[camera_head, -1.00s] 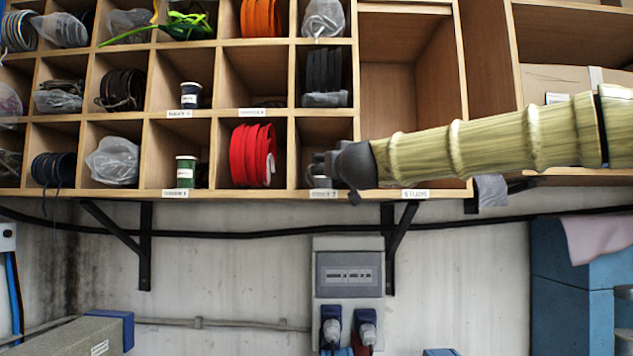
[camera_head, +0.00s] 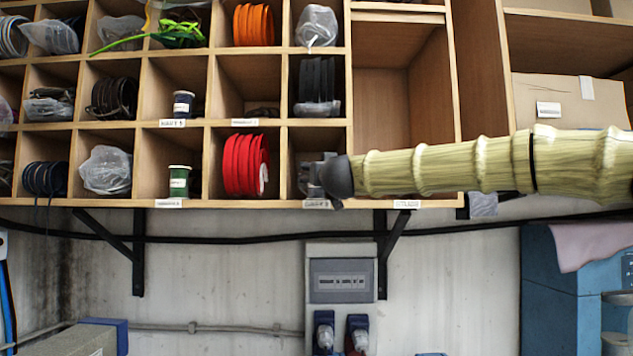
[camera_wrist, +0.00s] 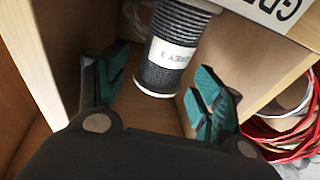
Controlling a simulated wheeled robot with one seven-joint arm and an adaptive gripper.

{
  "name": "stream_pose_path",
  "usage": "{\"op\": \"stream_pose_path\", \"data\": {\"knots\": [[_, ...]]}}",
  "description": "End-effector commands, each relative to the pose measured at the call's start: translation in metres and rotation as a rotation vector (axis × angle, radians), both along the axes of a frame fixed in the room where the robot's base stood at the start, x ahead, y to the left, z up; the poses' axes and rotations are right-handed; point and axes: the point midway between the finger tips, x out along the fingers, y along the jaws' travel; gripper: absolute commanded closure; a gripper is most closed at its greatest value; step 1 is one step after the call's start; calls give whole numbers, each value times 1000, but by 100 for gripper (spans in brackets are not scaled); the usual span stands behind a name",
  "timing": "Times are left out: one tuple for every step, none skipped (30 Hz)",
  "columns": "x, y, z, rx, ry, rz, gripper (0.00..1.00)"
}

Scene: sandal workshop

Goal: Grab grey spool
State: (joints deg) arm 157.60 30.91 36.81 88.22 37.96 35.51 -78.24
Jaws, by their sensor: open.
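The grey spool (camera_wrist: 172,50) shows in the wrist view, inside a wooden compartment, with a white label around its middle. It lies between the two green-padded fingers of my open gripper (camera_wrist: 160,92), with a gap on both sides. In the head view my gripper (camera_head: 318,178) reaches into a bottom-row compartment of the shelf (camera_head: 400,203). There my wrist hides most of that compartment, and I cannot clearly make out the spool.
Compartment walls stand close on both sides of the fingers. A red coil (camera_head: 245,165) fills the compartment to the left in the head view, and a green spool (camera_head: 179,181) stands further left. A cardboard box (camera_head: 565,100) sits on the right shelf.

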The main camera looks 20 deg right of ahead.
Motion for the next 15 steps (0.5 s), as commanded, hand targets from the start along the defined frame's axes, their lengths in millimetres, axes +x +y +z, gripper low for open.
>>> {"op": "stream_pose_path", "data": {"knots": [[5, 0, 4, 2, 1, 0, 32], [8, 0, 4, 2, 1, 0, 32], [12, 0, 4, 2, 2, 0, 32], [15, -1, 4, 2, 2, -1, 32], [17, -1, 5, 2, 1, -1, 32], [20, -1, 5, 2, 1, 0, 32], [23, -1, 5, 1, 1, 0, 32], [25, -1, 5, 1, 1, 1, 32], [27, -1, 5, 0, 1, 1, 32], [28, -1, 6, 0, 0, 0, 32], [29, -2, 6, 0, 0, 0, 32], [30, -2, 6, 0, 0, 0, 32], [30, -2, 5, 0, 0, 0, 32], [31, -2, 5, 0, 0, 0, 32], [31, -2, 5, 0, 0, 0, 32]]}}
